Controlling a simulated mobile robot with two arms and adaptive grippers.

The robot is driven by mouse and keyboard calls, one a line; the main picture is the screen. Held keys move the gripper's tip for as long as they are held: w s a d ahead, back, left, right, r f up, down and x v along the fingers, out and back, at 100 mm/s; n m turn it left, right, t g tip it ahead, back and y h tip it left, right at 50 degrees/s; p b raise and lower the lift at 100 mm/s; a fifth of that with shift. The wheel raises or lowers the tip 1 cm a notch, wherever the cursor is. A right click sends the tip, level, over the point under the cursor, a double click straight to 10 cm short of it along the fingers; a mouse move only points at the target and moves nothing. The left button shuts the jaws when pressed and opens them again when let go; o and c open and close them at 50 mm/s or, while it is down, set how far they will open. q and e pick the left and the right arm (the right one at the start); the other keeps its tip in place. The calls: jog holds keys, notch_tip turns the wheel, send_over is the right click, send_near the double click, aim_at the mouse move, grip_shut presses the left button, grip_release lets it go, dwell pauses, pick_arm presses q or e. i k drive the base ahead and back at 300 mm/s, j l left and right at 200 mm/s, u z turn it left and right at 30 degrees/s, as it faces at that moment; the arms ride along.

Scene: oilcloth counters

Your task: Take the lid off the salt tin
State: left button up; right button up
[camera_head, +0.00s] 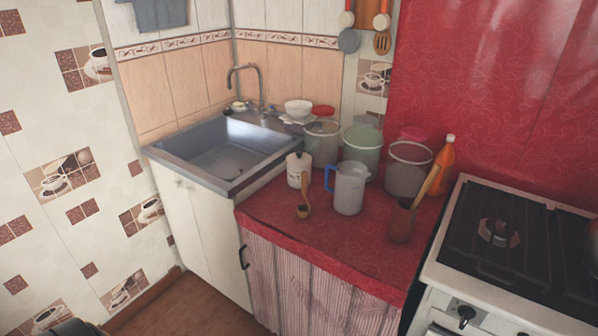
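A small white tin (293,178), which looks like the salt tin, stands upright on the red oilcloth counter (330,245), near its left edge beside the sink. A pale lid with a dark knob (297,155) sits on top of it. Any lettering on the tin is too small to read. A wooden-handled ladle (304,210) is in front of it, near or touching its right side. Neither of my grippers shows in this view.
A white jug with a blue handle (349,190) stands right of the tin. A brown cup (402,222) and an orange bottle (441,168) are further right, by the stove (512,245). The counter's front is clear.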

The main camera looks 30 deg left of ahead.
aim_at(299, 159)
jog(key=j+z, duration=0.45)
jog(key=i+j+z, duration=0.1)
jog(key=j+z, duration=0.15)
jog(key=z, duration=0.15)
